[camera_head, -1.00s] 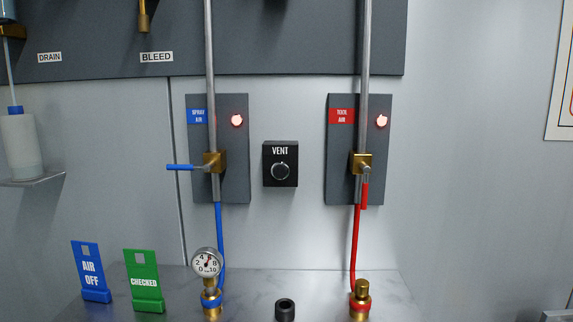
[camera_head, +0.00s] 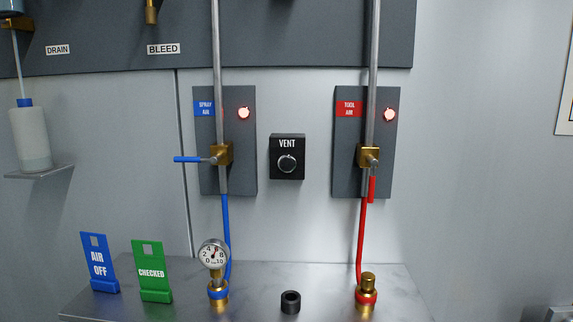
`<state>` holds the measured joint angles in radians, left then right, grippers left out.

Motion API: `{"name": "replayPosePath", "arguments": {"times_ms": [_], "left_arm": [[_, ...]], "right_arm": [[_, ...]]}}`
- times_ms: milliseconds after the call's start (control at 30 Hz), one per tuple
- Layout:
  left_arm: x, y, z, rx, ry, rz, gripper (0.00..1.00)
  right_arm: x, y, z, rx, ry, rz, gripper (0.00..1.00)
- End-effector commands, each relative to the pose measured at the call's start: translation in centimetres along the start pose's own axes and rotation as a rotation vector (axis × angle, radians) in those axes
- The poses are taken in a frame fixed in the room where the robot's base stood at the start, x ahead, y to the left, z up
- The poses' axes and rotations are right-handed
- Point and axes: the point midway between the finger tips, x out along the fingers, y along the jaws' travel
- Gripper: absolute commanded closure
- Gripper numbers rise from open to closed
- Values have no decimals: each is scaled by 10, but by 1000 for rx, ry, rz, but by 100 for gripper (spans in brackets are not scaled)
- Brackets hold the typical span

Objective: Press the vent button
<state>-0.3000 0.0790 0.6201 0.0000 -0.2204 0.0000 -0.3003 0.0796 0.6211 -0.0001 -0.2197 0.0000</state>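The vent button (camera_head: 287,163) is a round knob with a silvery rim on a black box labelled VENT (camera_head: 287,143). The box is on the grey wall between the two valve panels. Nothing covers the button. Neither of my grippers shows in the head view.
The spray air panel (camera_head: 205,172) has a sideways blue lever (camera_head: 188,159); the tool air panel (camera_head: 346,173) has a hanging red lever (camera_head: 372,189). Both have lit red lamps. The bench (camera_head: 325,285) holds a gauge (camera_head: 213,254), a brass fitting (camera_head: 368,283), a black ring (camera_head: 290,302) and two signs.

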Motion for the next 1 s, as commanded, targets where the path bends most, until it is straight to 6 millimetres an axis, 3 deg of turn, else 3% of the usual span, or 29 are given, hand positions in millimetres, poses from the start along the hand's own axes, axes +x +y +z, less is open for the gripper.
{"name": "replayPosePath", "arguments": {"times_ms": [167,433,1000], "left_arm": [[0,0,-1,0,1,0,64],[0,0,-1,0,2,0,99],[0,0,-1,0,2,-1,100]], "right_arm": [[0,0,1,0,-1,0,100],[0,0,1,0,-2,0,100],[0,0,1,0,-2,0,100]]}}
